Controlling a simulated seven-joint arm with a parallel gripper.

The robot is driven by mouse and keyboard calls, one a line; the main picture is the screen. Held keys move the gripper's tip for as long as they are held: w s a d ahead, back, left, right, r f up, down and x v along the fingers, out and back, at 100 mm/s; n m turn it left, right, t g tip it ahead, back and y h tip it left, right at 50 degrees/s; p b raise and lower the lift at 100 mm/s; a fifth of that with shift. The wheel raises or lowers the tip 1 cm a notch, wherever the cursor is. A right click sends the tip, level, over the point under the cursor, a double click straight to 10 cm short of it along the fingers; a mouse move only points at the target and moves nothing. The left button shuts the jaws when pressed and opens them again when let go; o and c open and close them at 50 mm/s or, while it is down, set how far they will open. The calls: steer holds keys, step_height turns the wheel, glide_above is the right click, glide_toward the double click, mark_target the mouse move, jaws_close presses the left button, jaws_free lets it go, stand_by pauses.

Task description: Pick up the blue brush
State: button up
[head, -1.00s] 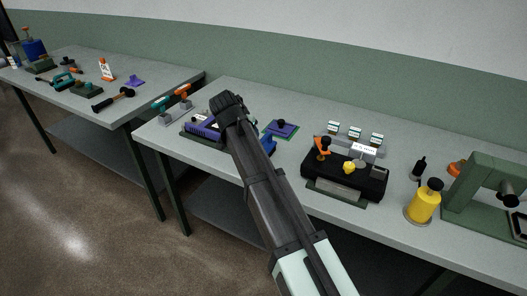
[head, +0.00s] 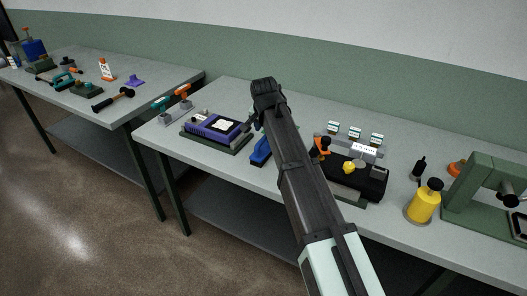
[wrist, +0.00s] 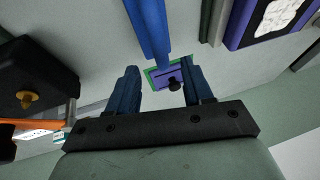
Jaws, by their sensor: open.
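The blue brush (head: 261,151) lies on the worktop beside the purple-framed machine in the head view. In the wrist view, a long blue piece that looks like the brush (wrist: 148,28) enters from the top edge, and its end comes close to the space between the fingertips. My gripper (wrist: 160,70) is open, with two blue fingers spread apart and nothing seen held. I cannot tell whether the fingers touch the brush. In the head view my arm hides most of the gripper.
The purple-framed machine (head: 215,128) stands left of the brush. A black machine with a yellow knob (head: 366,182) stands to the right. A purple pad with a green edge (wrist: 160,78) lies beyond the fingers in the wrist view. A yellow bottle (head: 424,203) is farther right.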

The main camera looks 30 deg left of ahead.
mark_target(263, 147)
steer(key=shift+x, duration=3.15)
steer(key=shift+c, duration=0.3)
jaws_close()
